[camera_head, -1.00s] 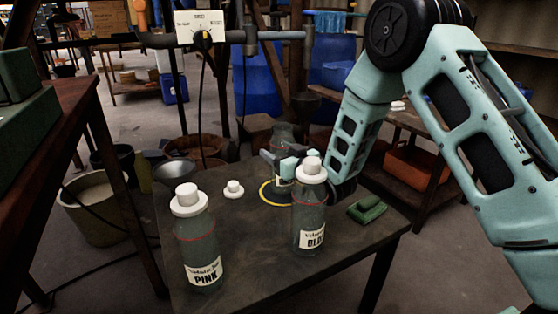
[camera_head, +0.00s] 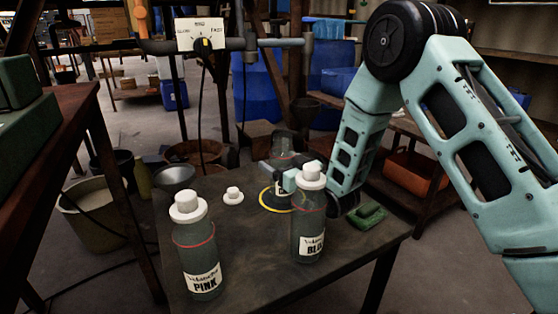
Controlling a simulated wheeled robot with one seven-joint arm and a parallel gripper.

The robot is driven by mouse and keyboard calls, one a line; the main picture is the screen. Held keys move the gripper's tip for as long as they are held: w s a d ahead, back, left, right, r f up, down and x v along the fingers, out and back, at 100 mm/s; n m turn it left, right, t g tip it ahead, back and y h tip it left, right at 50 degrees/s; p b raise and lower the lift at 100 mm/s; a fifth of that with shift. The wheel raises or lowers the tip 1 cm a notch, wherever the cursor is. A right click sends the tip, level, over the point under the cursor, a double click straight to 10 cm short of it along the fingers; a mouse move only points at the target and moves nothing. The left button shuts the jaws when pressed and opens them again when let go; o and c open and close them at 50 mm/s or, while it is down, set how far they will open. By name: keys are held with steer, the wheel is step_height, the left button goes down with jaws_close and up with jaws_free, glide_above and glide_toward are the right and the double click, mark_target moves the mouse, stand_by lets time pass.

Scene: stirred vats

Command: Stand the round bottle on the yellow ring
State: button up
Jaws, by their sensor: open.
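A yellow ring (camera_head: 292,209) lies flat on the dark table, toward its far side. My gripper (camera_head: 288,180) is open, low over the ring's right side and close beside this bottle. The capped bottle labelled BLUE (camera_head: 309,225) stands in front and hides part of my gripper. The capped bottle labelled PINK (camera_head: 198,255) stands at the table's front left.
A loose white cap (camera_head: 232,195) lies left of the ring. A green object (camera_head: 368,215) lies right of the BLUE bottle, near my arm. A metal bowl (camera_head: 175,177) is at the back left. The table's (camera_head: 250,265) front middle is clear.

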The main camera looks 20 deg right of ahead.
steer(key=p+v, duration=0.1)
steer(key=v, duration=0.5)
steer(key=shift+p, duration=0.3)
steer(key=shift+s+d, duration=0.1)
steer(key=s+d+r+m+g+h, duration=0.1)
steer(key=s+d+m+g+h, duration=0.15)
steer(key=s+d+g, duration=0.6)
steer(key=s+d+r+m+g+h, duration=0.15)
steer(key=s+g+h, duration=0.3)
steer(key=s, duration=0.95)
steer(key=s+a+r+n+g+y+p, duration=0.1)
steer(key=s+a+r+n+g, duration=0.2)
steer(key=s+a, duration=0.5)
steer(key=s+a+r+n+g+p, duration=0.15)
steer(key=s+a+n, duration=0.35)
steer(key=a, duration=0.6)
step_height(320, 180, up, 39)
steer(key=s+p, duration=0.1)
steer(key=p, duration=3.7)
steer(key=shift+s+f, duration=0.25)
steer(key=shift+s, duration=0.05)
